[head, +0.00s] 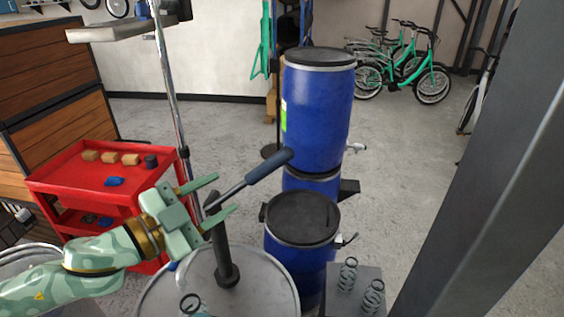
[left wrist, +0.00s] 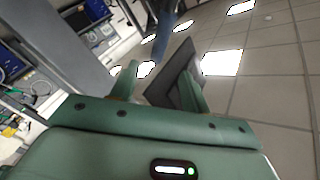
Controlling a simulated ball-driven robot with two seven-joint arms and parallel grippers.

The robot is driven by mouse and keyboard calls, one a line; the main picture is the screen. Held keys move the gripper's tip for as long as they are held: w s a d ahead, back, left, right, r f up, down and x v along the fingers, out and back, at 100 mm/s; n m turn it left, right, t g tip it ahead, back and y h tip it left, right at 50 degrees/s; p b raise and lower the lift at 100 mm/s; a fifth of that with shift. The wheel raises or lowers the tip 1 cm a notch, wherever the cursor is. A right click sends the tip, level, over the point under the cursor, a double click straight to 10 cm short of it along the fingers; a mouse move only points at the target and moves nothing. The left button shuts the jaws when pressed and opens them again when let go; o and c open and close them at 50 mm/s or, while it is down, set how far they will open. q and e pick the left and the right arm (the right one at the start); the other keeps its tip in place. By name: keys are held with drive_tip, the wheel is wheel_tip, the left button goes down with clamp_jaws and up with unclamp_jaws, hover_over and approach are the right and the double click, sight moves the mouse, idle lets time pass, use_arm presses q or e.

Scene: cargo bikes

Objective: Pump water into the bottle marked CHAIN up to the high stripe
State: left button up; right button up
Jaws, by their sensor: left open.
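The hand pump (head: 224,252) has a dark upright body on the round metal lid of a drum (head: 262,285). Its lever ends in a dark blue grip (head: 268,166) that points up to the right. My left gripper (head: 227,192) is open, its fingers on either side of the lever's thin rod in the head view; I cannot tell if they touch it. In the left wrist view, a dark flat piece (left wrist: 180,78) and a blue bar (left wrist: 163,38) show beyond the open fingers (left wrist: 158,82). I see no bottle marked CHAIN and no stripe. My right gripper is not in view.
Blue barrels (head: 317,115) with taps stand just beyond the lever. A red cart (head: 75,178) with small blocks is at the left. A grey block with springs (head: 348,275) is at the lower right, before a thick grey post (head: 480,150). Green bikes (head: 405,75) stand far back.

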sight(278, 162)
use_arm(q)
drive_tip(key=p+x, duration=0.1)
drive_tip(key=x, duration=1.4)
drive_tip(key=shift+w+d+f, duration=0.1)
drive_tip(key=shift+w+d, duration=0.1)
drive_tip(key=shift+c, duration=0.4)
clamp_jaws()
